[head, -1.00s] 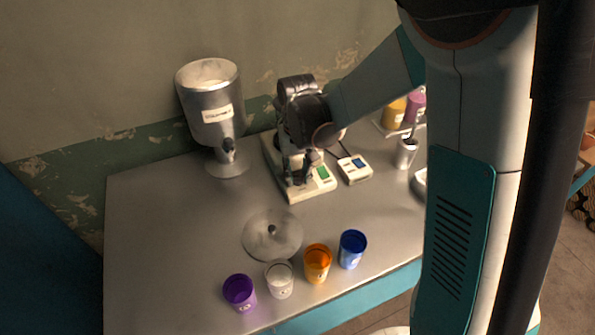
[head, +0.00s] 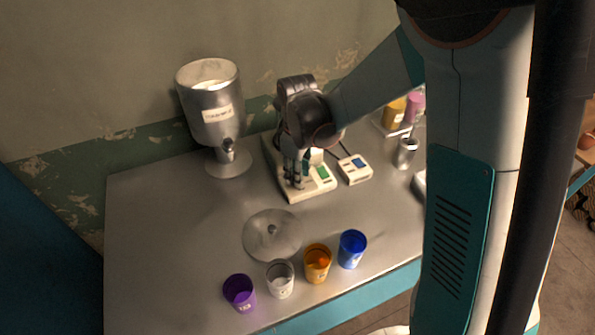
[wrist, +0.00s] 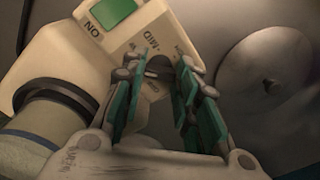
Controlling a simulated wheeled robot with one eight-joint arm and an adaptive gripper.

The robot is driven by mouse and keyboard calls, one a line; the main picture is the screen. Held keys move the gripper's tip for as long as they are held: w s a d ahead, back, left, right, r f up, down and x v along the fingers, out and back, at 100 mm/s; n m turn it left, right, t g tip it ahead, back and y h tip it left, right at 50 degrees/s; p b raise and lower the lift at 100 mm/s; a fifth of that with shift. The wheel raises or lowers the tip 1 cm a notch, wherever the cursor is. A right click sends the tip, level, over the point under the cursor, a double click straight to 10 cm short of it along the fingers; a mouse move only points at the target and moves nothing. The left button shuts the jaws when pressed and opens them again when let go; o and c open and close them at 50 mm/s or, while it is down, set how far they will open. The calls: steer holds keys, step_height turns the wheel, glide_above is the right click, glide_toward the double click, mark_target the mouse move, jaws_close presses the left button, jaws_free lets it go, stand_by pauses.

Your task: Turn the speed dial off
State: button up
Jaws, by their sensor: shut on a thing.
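The off-white machine (head: 318,187) with a green panel stands at the back middle of the table. In the wrist view, its front face (wrist: 150,38) carries a green switch (wrist: 113,11) marked ON and a MID label. The dark round speed dial (wrist: 160,66) is on that face, partly covered by my fingers. My gripper (wrist: 159,72) is shut on the dial, with the teal-padded fingers on either side. In the head view, my gripper (head: 297,177) points down at the machine's front and hides the dial. I cannot read which mark the dial points to.
A metal dispenser (head: 211,110) stands left of the machine. A small white box (head: 354,171) with a blue panel is to its right.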

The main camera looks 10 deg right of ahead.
steer(key=n, duration=0.4)
steer(key=shift+n, duration=2.8)
steer(key=o, duration=0.8)
steer(key=shift+r, duration=0.1)
step_height(320, 180, up, 12)
steer(key=shift+f, duration=0.1)
